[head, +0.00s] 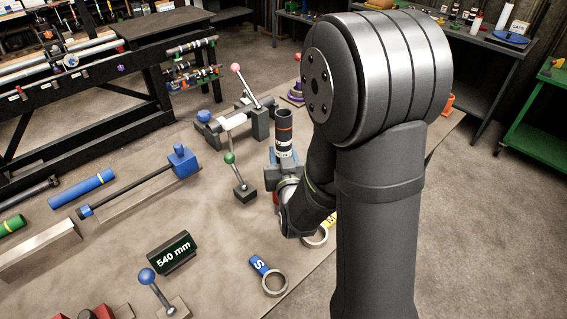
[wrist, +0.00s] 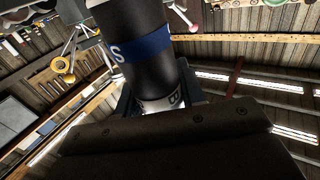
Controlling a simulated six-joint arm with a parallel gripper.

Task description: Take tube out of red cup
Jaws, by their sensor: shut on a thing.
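A dark upright tube (head: 284,125) with an orange-red band and a white band stands in the middle of the head view. My gripper (head: 283,165) is shut around its lower part. In the wrist view the tube (wrist: 135,30) is black with a blue band and a white band, held between the jaws (wrist: 160,100). A sliver of red below my gripper in the head view may be the red cup. The rest of it is hidden behind my gripper and arm. I cannot tell whether the tube's lower end is inside it.
A green-knobbed lever (head: 238,175) stands close left of my gripper. A clamp with a pink-knobbed lever (head: 245,85) is behind it. A blue-tagged ring (head: 274,284) and a yellow-tagged ring (head: 315,238) lie in front. A 540 mm sign (head: 172,252) is at left.

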